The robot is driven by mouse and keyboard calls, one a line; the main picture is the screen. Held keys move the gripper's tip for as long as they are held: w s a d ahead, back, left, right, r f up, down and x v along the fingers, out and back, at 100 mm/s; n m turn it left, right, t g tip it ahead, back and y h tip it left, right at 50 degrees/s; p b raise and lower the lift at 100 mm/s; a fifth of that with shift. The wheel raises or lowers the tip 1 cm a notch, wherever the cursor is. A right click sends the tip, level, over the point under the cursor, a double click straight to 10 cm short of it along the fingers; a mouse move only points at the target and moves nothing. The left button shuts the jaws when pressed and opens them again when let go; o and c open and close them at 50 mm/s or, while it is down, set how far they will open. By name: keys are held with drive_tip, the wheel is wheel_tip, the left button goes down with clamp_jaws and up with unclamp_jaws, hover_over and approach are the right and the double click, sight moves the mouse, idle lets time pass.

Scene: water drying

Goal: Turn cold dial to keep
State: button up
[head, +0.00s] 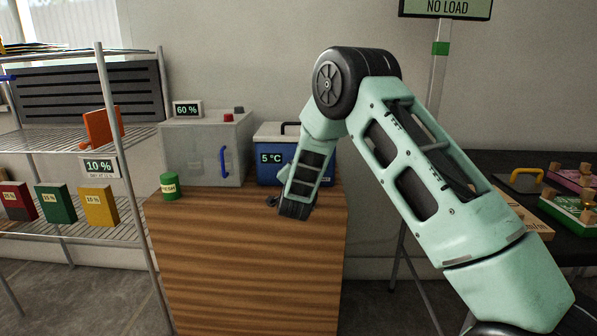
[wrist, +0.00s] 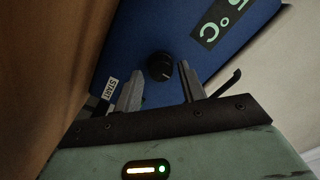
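The cold box is a blue cooler (head: 265,174) with a white lid, standing at the back right of the wooden cabinet top. Its label (head: 270,158) reads 5 °C. In the wrist view its blue face (wrist: 130,40) fills the middle, with a round black dial (wrist: 160,67) bearing a light pointer mark. A small START label (wrist: 108,87) is left of the dial. My gripper (wrist: 161,72) is open, its two grey fingers pointing at the face on either side of the dial; I cannot tell whether they touch it. In the head view my arm hides the dial.
A green can (head: 171,187) stands at the cabinet's left edge. A wire shelf (head: 75,135) is at left, a dark table (head: 490,165) at right.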

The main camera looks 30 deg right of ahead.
drive_tip(key=shift+o, duration=0.2)
drive_tip(key=shift+r, duration=0.1)
drive_tip(key=shift+s+a, duration=0.2)
drive_tip(key=shift+s, duration=0.05)
drive_tip(key=p+v, duration=0.1)
drive_tip(key=v, duration=1.5)
drive_tip(key=shift+s+a, duration=0.2)
drive_tip(key=shift+s, duration=0.15)
